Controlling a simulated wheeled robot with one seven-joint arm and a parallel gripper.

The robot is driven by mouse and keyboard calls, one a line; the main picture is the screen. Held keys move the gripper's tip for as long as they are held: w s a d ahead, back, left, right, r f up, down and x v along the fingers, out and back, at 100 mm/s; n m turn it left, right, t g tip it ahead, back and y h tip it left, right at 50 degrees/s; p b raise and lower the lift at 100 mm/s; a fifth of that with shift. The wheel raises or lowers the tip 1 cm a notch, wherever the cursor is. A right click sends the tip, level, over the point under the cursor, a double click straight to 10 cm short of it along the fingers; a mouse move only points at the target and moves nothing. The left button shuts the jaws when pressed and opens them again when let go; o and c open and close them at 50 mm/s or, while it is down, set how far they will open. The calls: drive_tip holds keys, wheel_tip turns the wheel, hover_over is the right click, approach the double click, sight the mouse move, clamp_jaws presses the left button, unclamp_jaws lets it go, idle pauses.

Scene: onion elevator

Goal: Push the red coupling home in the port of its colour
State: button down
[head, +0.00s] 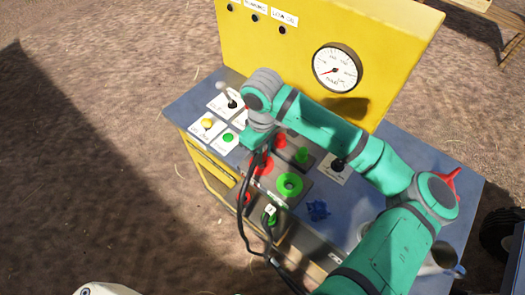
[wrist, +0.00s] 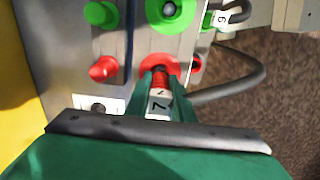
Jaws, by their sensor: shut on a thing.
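My gripper (wrist: 160,82) is shut on the red coupling (wrist: 159,86), a ribbed red piece with a white tag marked 7, in the wrist view. The coupling's front end is at the mouth of the red port (wrist: 146,63), a red ring on the grey panel. How deep it sits in the ring is hidden by the coupling and fingers. In the head view the red port (head: 263,164) lies just below my gripper (head: 250,141); the coupling there is hard to make out.
A green port (head: 290,185) sits beside the red one. Red (wrist: 103,68) and green (wrist: 101,14) fittings stand behind. A tagged green coupling (head: 270,213) with a black hose is at the front. A dark hose (wrist: 245,80) loops right of my gripper. A yellow gauge panel (head: 300,50) rises behind.

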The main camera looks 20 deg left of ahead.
drive_tip(key=shift+f, duration=0.1)
drive_tip(key=shift+a, duration=0.1)
drive_tip(key=shift+d, duration=0.2)
drive_tip(key=shift+a+f, duration=0.2)
drive_tip(key=shift+f, duration=0.4)
idle(0.5)
drive_tip(key=shift+d+f, duration=0.15)
idle(0.8)
drive_tip(key=shift+s, duration=0.1)
